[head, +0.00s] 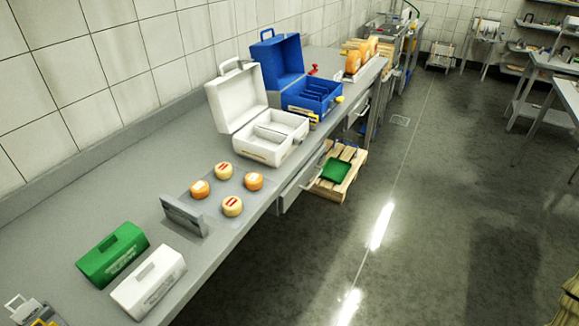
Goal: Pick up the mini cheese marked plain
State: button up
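Two are pale yellow with red marks on top: a far one (223,170) and a near one (232,206). Two are orange with a small whitish mark on top: a left one (200,189) and a right one (254,181). The marks are too small to read, so I cannot tell which says plain. My gripper is not in view.
A grey upright plate (183,216) stands just left of the cheeses. Closed green (112,256) and white (149,282) boxes lie nearer on the counter (62,238). Open white (270,139) and blue (313,98) cases stand behind. A wooden crate (325,190) is below the counter edge.

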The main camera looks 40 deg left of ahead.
aim_at(223, 171)
jog(key=z, duration=0.55)
jog(key=i, duration=1.65)
jog(key=u, duration=3.4)
